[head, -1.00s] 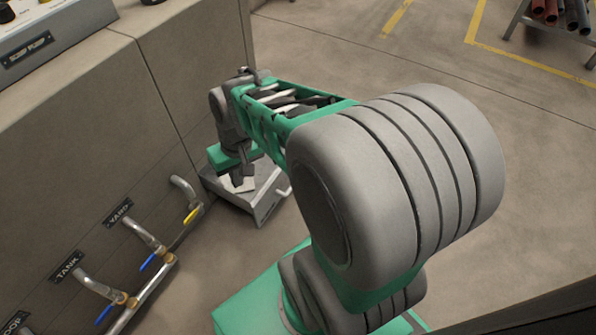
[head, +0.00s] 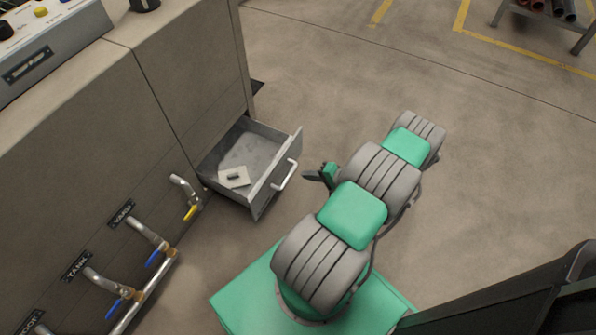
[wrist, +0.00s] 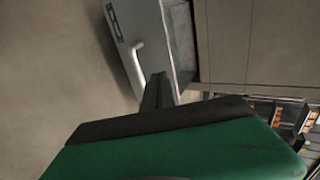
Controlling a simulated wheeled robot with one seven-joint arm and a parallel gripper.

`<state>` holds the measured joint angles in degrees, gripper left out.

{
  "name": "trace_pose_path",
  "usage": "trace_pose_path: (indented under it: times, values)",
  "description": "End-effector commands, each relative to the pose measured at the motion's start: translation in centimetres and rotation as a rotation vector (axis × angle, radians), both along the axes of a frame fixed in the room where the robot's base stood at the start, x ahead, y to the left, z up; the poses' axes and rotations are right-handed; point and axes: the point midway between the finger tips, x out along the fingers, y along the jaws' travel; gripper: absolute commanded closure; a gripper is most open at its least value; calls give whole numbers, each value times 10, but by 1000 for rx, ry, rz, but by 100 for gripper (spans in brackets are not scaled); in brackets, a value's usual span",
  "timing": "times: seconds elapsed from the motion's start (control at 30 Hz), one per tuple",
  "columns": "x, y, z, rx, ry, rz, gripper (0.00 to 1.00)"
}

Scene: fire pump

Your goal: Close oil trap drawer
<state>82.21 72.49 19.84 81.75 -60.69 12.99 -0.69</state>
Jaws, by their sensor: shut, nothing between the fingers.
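The oil trap drawer (head: 272,196) is pulled out from the bottom of the cabinet, with a metal bar handle (head: 284,175) on its front. A pale flat piece with a small dark item (head: 234,177) lies inside on its floor. My gripper (head: 308,176) is shut and empty, just outside the drawer front, right of the handle in the head view. In the wrist view the drawer front (wrist: 125,28) and handle (wrist: 138,70) show beyond my gripper (wrist: 157,88). Whether the fingers touch the front cannot be told.
The cabinet (head: 185,75) runs along the left. Below the labels, pipes with blue and yellow valve levers (head: 152,258) stick out near the drawer. Open floor (head: 350,85) lies behind and right. A rack with pipes (head: 545,15) stands at the far right.

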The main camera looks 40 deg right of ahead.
Motion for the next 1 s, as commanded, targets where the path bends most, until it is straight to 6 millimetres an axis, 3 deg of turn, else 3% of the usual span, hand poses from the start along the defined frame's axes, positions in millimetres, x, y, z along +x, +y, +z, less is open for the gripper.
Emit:
trace_pose_path:
  times: [0.37,0.53,0.7,1.0]
  values:
    - [67,26,-45,0,2,8,100]
    - [94,35,-44,1,2,6,100]
    - [105,38,-42,0,2,3,100]
    - [105,39,-42,0,3,3,100]
